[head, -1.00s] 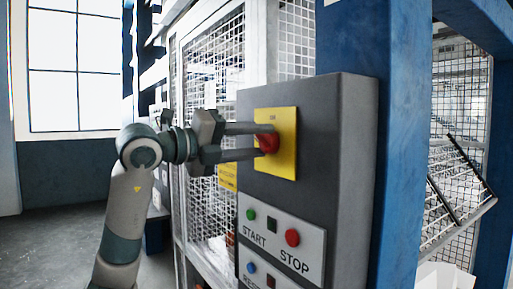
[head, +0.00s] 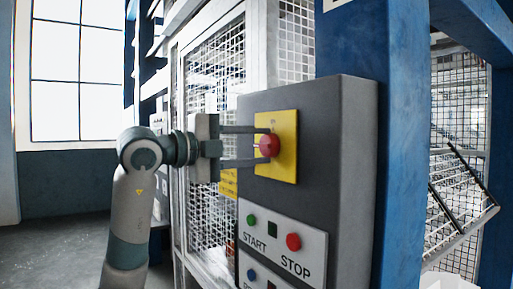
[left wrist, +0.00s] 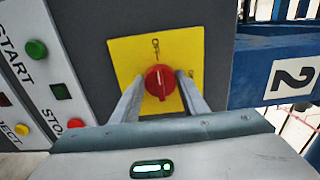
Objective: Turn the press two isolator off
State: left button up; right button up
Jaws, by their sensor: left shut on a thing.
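The isolator is a red rotary knob (head: 269,145) on a yellow plate (head: 285,170), on the front of a dark grey control box. In the left wrist view the knob (left wrist: 160,82) shows a lighter line on its face, pointing roughly to a small mark at the plate's upper edge. My right gripper is not in view.
Below the plate is a panel (head: 272,263) with a green START button (head: 251,219), a red STOP button (head: 293,242) and a blue button. A blue post (head: 400,140) stands right of the box. A mesh guard (head: 215,90) is behind my gripper. A "2" sign (left wrist: 293,78) marks the blue frame.

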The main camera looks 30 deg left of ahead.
pick_arm(q)
jog(key=o, duration=1.1)
jog(key=shift+c, duration=0.2)
jog(key=shift+s, duration=0.1)
jog(key=shift+s+a+b, duration=0.3)
jog(key=shift+s+b, duration=0.05)
jog(key=shift+s, duration=0.15)
jog(key=b+v, duration=0.5)
jog(key=v, duration=1.1)
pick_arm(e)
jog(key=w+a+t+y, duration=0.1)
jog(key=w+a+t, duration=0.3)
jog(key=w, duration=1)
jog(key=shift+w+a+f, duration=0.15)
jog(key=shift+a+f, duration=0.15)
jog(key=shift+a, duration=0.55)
pick_arm(q)
jog(key=shift+s, duration=0.1)
